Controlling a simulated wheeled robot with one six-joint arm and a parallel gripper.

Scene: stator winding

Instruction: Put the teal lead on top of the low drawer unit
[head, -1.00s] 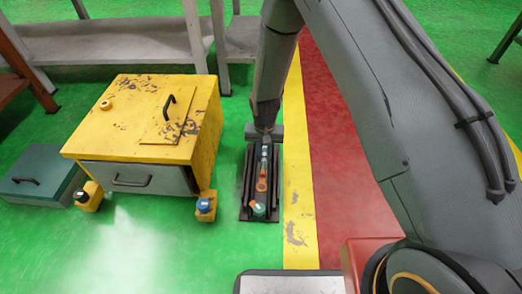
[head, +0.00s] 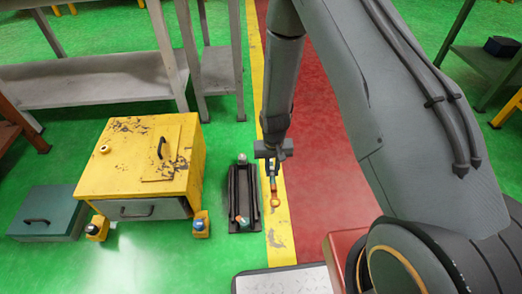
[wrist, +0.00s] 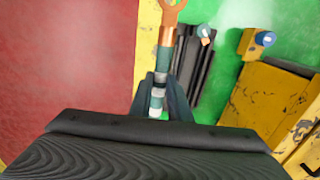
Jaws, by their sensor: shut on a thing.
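My gripper (head: 271,163) is shut on the teal lead (head: 273,186), which hangs below it with its orange ring end down. The lead is above the floor, to the right of the black tray. In the wrist view the lead (wrist: 164,60) shows teal and white bands and a copper-orange ring, between the fingers (wrist: 162,95). The low drawer unit (head: 125,190) is yellow, scuffed, with a grey drawer front, and stands left of the tray, apart from my gripper. A black handle and a small yellow ring show on its top. Its corner also shows in the wrist view (wrist: 262,100).
The black ribbed tray (head: 233,212) lies on the green floor and holds another teal-tipped piece. A teal box (head: 47,212) stands at the left. Grey shelving (head: 95,78) is behind.

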